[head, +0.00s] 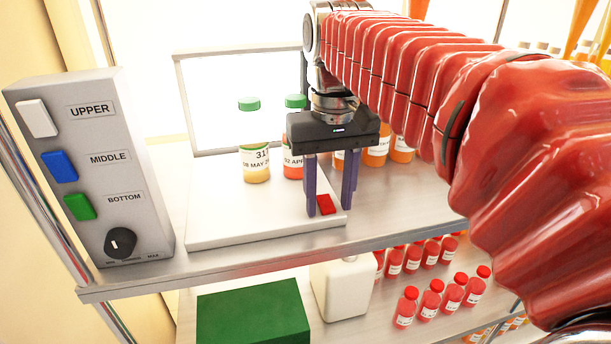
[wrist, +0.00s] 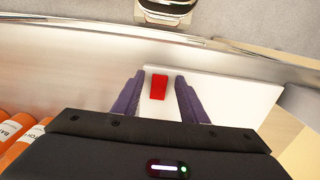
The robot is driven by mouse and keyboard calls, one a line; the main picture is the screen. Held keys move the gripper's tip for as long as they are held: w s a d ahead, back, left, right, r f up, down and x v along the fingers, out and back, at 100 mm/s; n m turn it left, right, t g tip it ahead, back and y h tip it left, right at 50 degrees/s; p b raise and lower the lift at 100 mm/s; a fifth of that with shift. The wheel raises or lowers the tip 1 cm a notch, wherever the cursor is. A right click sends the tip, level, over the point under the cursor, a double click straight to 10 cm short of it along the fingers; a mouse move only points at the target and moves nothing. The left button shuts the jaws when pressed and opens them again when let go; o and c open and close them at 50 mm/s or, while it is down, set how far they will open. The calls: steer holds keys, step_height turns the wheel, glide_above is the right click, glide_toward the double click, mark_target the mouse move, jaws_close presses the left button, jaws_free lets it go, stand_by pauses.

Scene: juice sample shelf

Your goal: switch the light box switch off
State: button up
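The light box has a white base (head: 230,215) on the upper shelf and a bright framed panel (head: 215,95) behind it. A red switch (head: 325,204) sits near the base's front right corner. It also shows in the wrist view (wrist: 159,87). My gripper (head: 329,211) points down at the switch. Its two purple fingers are apart, one on each side of the switch in both views, with nothing held between them. In the wrist view the open fingers (wrist: 159,76) frame the switch. I cannot tell whether the fingertips touch the base, or which way the switch is set.
Two green-capped bottles, one yellow (head: 256,165) and one red (head: 292,160), stand on the base. Orange bottles (head: 376,152) stand to the right. A grey control panel (head: 130,170) is at left. A green box (head: 252,315), white container (head: 343,290) and red bottles (head: 430,302) are below.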

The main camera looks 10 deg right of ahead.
steer(key=shift+f, duration=0.1)
steer(key=shift+c, duration=0.4)
jaws_close()
steer(key=shift+w, duration=0.1)
steer(key=shift+w+g, duration=0.25)
steer(key=shift+g, duration=0.6)
steer(key=shift+w+g, duration=0.2)
steer(key=shift+g, duration=0.65)
steer(key=shift+r, duration=0.2)
steer(key=shift+o, duration=0.4)
jaws_free()
